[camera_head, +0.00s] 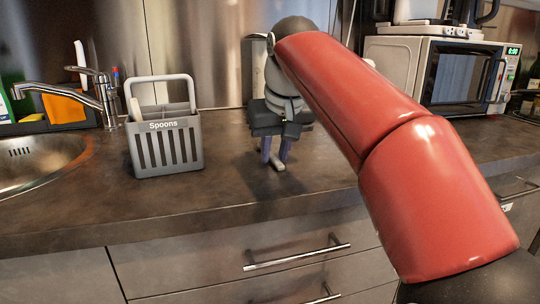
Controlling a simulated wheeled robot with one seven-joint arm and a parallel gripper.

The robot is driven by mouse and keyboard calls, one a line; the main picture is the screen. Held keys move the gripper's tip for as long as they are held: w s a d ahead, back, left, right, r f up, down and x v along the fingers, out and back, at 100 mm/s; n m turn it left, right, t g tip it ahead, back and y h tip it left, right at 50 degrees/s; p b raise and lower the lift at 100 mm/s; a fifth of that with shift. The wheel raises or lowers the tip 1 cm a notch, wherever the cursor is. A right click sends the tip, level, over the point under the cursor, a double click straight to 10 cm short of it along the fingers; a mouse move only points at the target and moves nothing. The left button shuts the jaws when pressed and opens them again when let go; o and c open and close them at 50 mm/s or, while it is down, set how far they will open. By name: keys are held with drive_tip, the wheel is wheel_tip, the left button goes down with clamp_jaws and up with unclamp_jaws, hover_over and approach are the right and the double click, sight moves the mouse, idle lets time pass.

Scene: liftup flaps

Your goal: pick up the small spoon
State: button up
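My gripper (275,156) points down over the counter, right of the caddy, with its two bluish fingers apart. A small light grey elongated piece (278,164) shows at the fingertips, low against the counter. It may be the small spoon, but its shape is mostly hidden and I cannot tell whether the fingers touch it. A grey slatted caddy (166,150) labelled "Spoons" stands upright to the left. A pale utensil handle (136,109) sticks up at its left side.
A sink (35,165) with a tap (60,90) lies at the left. A microwave (450,75) stands at the back right. Drawers with a bar handle (297,257) are below the counter edge. The counter (225,185) between caddy and gripper is clear.

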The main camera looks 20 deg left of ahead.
clamp_jaws()
